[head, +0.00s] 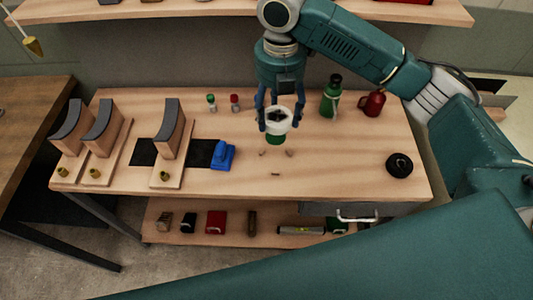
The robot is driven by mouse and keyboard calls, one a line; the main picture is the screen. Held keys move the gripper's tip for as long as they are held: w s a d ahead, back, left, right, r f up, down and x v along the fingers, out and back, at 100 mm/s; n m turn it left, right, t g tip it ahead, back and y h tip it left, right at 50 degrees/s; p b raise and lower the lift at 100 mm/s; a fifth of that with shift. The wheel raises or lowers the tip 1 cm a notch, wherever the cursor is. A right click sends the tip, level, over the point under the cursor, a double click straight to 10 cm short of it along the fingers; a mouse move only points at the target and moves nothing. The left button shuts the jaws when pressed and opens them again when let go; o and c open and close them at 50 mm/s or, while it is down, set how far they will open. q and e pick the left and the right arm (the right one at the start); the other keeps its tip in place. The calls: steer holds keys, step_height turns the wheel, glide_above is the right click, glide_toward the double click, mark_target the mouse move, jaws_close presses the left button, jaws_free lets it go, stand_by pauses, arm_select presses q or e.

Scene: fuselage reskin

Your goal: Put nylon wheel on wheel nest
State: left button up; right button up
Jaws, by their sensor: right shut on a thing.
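My right gripper (277,112) reaches down from the top over the middle of the workbench. It is shut on a white wheel with a dark centre (279,125), which looks like the nylon wheel. A small green thing (277,139) shows directly below the wheel; I cannot tell whether they touch. Small bits lie on the bench around it. A black round piece with a hollow middle (399,165) sits at the right of the bench. I cannot tell which thing is the wheel nest. My left gripper is not in view.
On the workbench (335,175) stand a green bottle (330,97), a red can (373,103), two small capped bottles (235,102), a blue tool (223,155) and curved wooden forms (169,130). A lower shelf (270,238) holds several items. The front right bench is mostly clear.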

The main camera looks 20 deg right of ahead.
glide_above(276, 160)
step_height(276, 160, down, 7)
step_height(276, 160, down, 6)
steer(key=shift+a+r+p, duration=0.1)
steer(key=shift+p, duration=0.6)
steer(key=shift+f, duration=0.3)
step_height(276, 160, down, 3)
steer(key=shift+f, duration=0.6)
steer(key=o, duration=1.2)
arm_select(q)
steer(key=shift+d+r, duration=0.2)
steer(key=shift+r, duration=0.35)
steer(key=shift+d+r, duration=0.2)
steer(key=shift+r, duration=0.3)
